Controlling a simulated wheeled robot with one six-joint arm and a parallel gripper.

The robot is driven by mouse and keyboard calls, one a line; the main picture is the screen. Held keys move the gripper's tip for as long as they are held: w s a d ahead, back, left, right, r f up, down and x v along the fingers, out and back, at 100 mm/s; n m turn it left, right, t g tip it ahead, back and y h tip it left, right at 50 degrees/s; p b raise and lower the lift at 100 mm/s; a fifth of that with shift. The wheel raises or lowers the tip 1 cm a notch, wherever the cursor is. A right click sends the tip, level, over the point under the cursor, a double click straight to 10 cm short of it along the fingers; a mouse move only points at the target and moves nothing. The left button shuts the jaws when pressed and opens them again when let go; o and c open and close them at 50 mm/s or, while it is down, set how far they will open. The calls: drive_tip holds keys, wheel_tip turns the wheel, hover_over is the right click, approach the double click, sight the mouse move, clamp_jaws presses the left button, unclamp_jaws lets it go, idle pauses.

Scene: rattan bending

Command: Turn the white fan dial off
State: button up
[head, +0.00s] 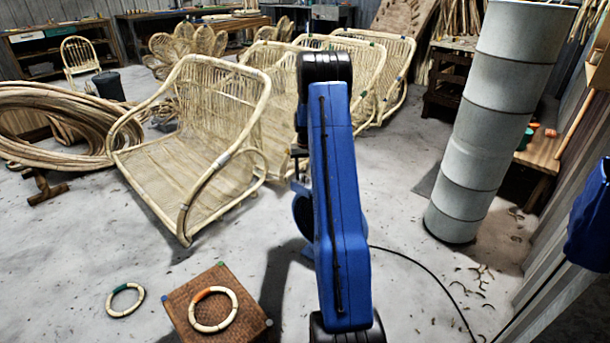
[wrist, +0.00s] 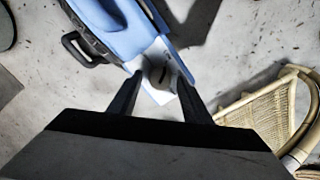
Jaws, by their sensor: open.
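In the wrist view a blue fan housing (wrist: 112,22) with a black handle (wrist: 84,48) lies below my gripper. A small round greyish dial (wrist: 157,77) with a dark mark sits on its white end panel (wrist: 160,96). My gripper (wrist: 157,82) is open, with one black finger on each side of the dial in the picture. I cannot tell whether either finger touches it. In the head view my blue arm covers most of the fan; a blue curved part (head: 302,212) shows at its left edge. My gripper is hidden there.
A rattan chair (head: 200,135) stands left of my arm, with more chairs behind it. A woven box (head: 246,309) with a ring on top (head: 213,327) is at the front left. A tall grey column (head: 482,130) stands right. A black cable (head: 430,272) crosses the floor.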

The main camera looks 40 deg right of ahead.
drive_tip(key=shift+f, duration=0.1)
drive_tip(key=c, duration=1)
drive_tip(key=shift+c, duration=0.2)
drive_tip(key=shift+n, duration=0.5)
drive_tip(key=n, duration=0.4)
drive_tip(key=shift+n, duration=0.4)
drive_tip(key=n, duration=0.6)
drive_tip(key=o, duration=1)
